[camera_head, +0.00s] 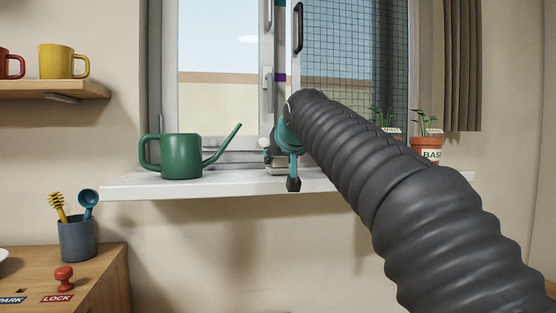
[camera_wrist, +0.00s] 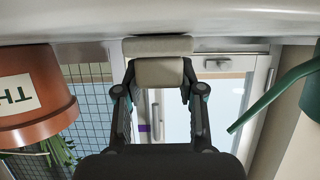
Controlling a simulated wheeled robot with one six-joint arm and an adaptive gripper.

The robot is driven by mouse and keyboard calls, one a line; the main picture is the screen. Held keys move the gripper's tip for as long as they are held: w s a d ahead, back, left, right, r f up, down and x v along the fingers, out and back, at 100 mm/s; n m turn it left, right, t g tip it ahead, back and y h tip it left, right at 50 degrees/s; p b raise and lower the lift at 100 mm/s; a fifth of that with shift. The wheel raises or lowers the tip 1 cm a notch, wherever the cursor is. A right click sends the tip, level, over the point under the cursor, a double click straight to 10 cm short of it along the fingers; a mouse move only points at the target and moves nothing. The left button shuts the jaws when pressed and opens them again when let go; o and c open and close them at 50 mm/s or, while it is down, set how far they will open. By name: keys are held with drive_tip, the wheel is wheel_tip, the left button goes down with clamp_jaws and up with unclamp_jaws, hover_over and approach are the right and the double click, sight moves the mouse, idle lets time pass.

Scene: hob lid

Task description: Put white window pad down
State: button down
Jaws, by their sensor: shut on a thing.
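My gripper (camera_head: 286,160) is low over the window sill, between the green watering can and the potted herbs. In the wrist view, which looks upside down, my gripper (camera_wrist: 159,76) is shut on a pale, off-white pad (camera_wrist: 160,72) between its fingertips. I cannot tell whether the two touch. In the head view a pale block (camera_head: 276,171) shows at the sill under my gripper, partly hidden by the fingers.
The white window sill (camera_head: 230,184) has bare room along its front. The green watering can (camera_head: 181,156) stands left, its spout toward my gripper. It also shows in the wrist view (camera_wrist: 290,85). A basil pot (camera_head: 427,150) stands right; another pot (camera_wrist: 35,95) is close in the wrist view.

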drive_tip(key=shift+f, duration=0.1)
drive_tip(key=c, duration=0.7)
unclamp_jaws()
drive_tip(key=shift+s+r, duration=0.25)
drive_tip(key=shift+s, duration=0.05)
drive_tip(key=v, duration=1.1)
drive_tip(key=shift+s, duration=0.2)
drive_tip(key=shift+d, duration=0.15)
